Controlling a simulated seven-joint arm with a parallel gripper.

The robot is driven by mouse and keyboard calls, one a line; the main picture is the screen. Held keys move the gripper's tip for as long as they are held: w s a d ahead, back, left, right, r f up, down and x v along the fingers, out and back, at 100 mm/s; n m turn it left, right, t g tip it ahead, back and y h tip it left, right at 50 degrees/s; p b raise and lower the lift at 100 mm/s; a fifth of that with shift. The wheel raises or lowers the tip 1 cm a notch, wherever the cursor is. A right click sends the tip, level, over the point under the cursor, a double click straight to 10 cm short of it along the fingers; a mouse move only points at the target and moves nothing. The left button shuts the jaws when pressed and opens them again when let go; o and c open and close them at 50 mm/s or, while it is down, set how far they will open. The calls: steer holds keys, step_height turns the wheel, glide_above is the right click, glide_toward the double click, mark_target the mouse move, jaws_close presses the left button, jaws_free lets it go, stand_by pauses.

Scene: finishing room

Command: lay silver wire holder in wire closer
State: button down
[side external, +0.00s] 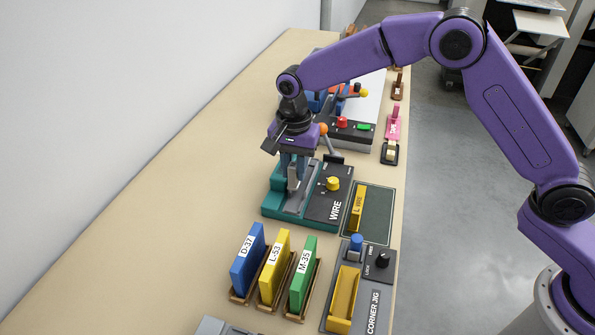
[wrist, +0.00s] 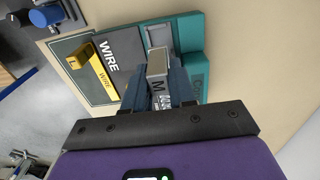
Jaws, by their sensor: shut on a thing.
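The wire closer is a teal machine with a dark panel marked WIRE and a yellow knob; it stands mid-table in the side external view (side external: 272,204) and shows in the wrist view (wrist: 192,38). My gripper (wrist: 160,84) is shut on the silver wire holder (wrist: 157,66), a grey block with an M on its side. In the side external view my gripper (side external: 293,173) points down over the closer's left part, with the silver holder (side external: 292,182) between its fingers. I cannot tell whether the holder touches the closer's bed.
A yellow wire holder (side external: 357,212) lies on a dark green mat right of the closer. Blue (side external: 246,264), yellow (side external: 274,270) and green (side external: 302,274) blocks stand in wooden racks in front, beside the corner jig (side external: 371,276). Another machine stands behind. The table's left is clear.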

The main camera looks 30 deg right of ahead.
mark_target(294, 188)
steer(key=shift+f, duration=2.6)
steer(key=shift+f, duration=0.6)
steer(key=c, duration=1.2)
jaws_free()
steer(key=shift+r, duration=5.45)
